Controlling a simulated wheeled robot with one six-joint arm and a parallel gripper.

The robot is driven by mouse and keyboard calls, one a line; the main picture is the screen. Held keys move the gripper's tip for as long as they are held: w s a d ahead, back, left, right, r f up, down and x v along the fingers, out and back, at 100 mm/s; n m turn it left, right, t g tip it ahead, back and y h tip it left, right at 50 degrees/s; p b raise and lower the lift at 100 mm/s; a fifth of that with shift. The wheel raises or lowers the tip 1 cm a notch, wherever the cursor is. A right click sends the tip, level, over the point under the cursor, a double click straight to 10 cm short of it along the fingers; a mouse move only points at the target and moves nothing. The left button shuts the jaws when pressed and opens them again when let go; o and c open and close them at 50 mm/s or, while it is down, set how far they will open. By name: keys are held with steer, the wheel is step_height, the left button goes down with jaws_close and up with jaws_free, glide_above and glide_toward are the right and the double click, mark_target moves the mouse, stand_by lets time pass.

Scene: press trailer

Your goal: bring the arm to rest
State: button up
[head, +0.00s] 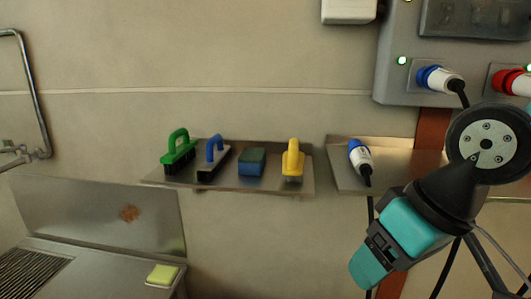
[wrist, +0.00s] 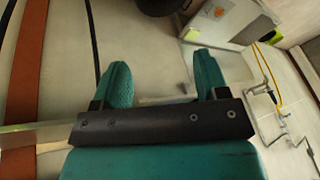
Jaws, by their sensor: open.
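My gripper (head: 366,270) hangs in front of the wall at the lower right of the head view, pointing down and left. In the wrist view its two teal fingers (wrist: 164,76) stand apart with nothing between them. No object is held. It is below and in front of the right steel shelf (head: 402,190), apart from the brushes on the left shelf.
A left shelf (head: 225,195) holds a green brush (head: 179,152), a blue brush (head: 214,158), a blue sponge (head: 252,162) and a yellow brush (head: 293,160). A blue-white plug (head: 360,158) lies on the right shelf. A socket box (head: 395,78) and hanging cables are near my arm.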

steer(key=s+f+n+g, duration=0.2)
steer(key=s+g, duration=0.1)
steer(key=s, duration=0.4)
step_height(320, 180, up, 21)
steer(key=p, duration=2)
steer(key=shift+w+t+y+p, duration=0.15)
steer(key=shift+t+y+p, duration=0.15)
steer(key=shift+p, duration=0.1)
steer(key=shift+d+f, duration=0.1)
